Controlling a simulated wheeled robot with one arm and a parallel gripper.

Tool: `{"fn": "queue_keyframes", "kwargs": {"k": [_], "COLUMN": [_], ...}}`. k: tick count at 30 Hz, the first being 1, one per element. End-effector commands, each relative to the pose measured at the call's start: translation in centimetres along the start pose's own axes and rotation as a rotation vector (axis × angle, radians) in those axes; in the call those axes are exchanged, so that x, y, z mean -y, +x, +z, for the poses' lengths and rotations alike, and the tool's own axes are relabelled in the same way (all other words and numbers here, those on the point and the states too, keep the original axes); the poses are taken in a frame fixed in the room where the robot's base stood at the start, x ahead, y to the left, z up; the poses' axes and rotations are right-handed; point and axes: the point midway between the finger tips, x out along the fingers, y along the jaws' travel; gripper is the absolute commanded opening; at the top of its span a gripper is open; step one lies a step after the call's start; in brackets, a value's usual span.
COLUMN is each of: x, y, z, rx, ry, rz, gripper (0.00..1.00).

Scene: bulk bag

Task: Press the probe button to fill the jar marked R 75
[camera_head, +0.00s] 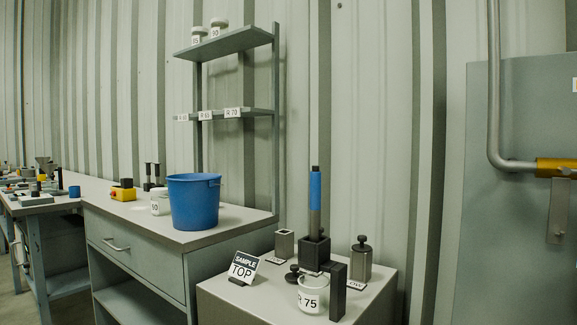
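A white jar marked R 75 (309,298) stands on the near grey cabinet top. A black upright bar (338,292) stands just right of it and hides part of its side. Behind the jar a probe (315,200), a vertical rod with a blue band and dark tip, rises from a black square block (314,254). I cannot make out a button on the probe, nor whether its lower end is over the jar. The jar's contents are not clear. My gripper does not show.
A SAMPLE TOP sign (244,268), a small open square holder (284,244), a black knob (292,274) and a dark knobbed canister (361,260) surround the jar. A blue bucket (194,203) stands on the left bench. Marked jars sit on the wall shelf (226,43).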

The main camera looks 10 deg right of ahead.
Motion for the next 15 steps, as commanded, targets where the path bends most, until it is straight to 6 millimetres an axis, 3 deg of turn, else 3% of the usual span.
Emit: {"fn": "queue_keyframes", "kwargs": {"k": [1, 8, 15], "x": [0.0, 0.0, 0.0], "y": [0.0, 0.0, 0.0], "z": [0.0, 0.0, 0.0], "rx": [0.0, 0.0, 0.0], "ry": [0.0, 0.0, 0.0], "rz": [0.0, 0.0, 0.0], "gripper": [0.25, 0.0, 0.0]}}
